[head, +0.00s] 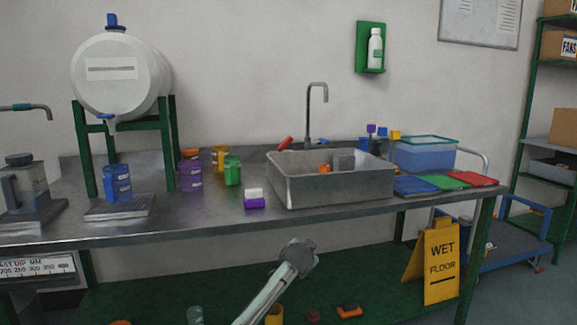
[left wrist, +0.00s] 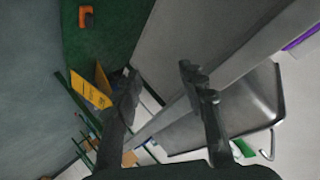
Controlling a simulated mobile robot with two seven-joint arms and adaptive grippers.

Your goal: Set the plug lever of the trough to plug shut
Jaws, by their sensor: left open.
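The trough (head: 330,189) is a grey metal basin on the bench, with an orange item and a grey block showing inside. A red lever-like handle (head: 285,143) sticks up at a tilt behind its back left corner. I cannot tell for sure that this is the plug lever; its base is hidden. My left gripper (head: 300,254) is in front of the bench, below the trough's front edge and apart from it. In the left wrist view its two fingers (left wrist: 158,70) are spread with nothing between them, and the trough (left wrist: 248,108) shows at the right. My right gripper is not in view.
The metal bench (head: 180,222) has its front edge between my left gripper and the trough. A white and purple block (head: 254,203) lies left of the trough. A tall tap (head: 310,115) stands behind it. A yellow wet-floor sign (head: 440,262) stands at the right.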

